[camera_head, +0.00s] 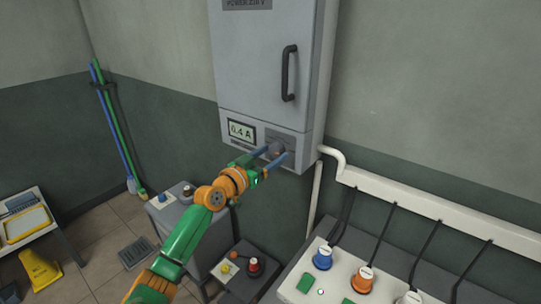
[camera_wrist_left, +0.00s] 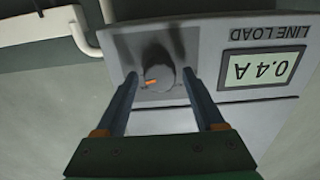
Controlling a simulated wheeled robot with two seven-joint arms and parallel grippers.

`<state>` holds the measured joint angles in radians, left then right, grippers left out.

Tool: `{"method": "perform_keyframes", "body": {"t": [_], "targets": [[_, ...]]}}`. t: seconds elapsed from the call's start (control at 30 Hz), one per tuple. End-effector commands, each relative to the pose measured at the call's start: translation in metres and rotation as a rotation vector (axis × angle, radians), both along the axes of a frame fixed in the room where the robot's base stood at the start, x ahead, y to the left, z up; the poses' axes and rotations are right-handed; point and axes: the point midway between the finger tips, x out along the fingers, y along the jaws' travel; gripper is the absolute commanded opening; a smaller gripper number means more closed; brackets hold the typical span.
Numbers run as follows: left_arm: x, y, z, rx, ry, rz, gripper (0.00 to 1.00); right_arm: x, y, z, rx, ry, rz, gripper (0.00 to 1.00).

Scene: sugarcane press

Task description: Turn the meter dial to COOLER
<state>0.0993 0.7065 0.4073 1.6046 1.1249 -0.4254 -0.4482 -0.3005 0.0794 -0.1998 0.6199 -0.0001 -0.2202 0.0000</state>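The meter dial (camera_wrist_left: 158,77) is a small round grey knob with an orange mark, on the lower front of a grey wall cabinet (camera_head: 262,65). In the head view the dial (camera_head: 278,148) is partly covered by my gripper. My left gripper (camera_head: 275,154) is at the dial, its two blue fingers apart. In the left wrist view the fingers (camera_wrist_left: 159,80) stand on either side of the knob with gaps visible. A display (camera_head: 242,130) beside the dial reads 0.4 A under LINE LOAD. I cannot read a COOLER label. My right gripper is not in view.
A white pipe (camera_head: 440,206) runs along the wall to the right. A panel with coloured knobs (camera_head: 350,283) stands at lower right. A grey box (camera_head: 180,222) and a small table with a red knob (camera_head: 254,266) stand below the arm. A yellow wet-floor sign (camera_head: 38,270) is at lower left.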

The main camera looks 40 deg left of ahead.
Motion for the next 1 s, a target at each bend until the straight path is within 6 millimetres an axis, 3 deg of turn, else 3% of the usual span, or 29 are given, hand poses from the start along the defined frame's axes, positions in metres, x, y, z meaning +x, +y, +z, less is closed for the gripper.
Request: {"method": "perform_keyframes", "body": {"t": [0.03, 0.23, 0.57, 1.0], "targets": [[-0.0001, 0.0, -0.0001, 0.0, 0.0, 0.0, 0.53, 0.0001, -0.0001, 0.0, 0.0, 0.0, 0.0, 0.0], [-0.0001, 0.0, -0.0003, 0.0, 0.001, 0.0, 0.0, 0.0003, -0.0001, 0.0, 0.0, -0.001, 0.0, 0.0], [-0.0001, -0.0002, 0.0001, -0.051, -0.005, 0.0, 0.0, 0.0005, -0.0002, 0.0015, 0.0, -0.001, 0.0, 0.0], [0.0001, -0.0013, 0.0012, -0.399, -0.044, -0.002, 0.0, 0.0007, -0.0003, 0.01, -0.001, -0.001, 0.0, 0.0]]}}
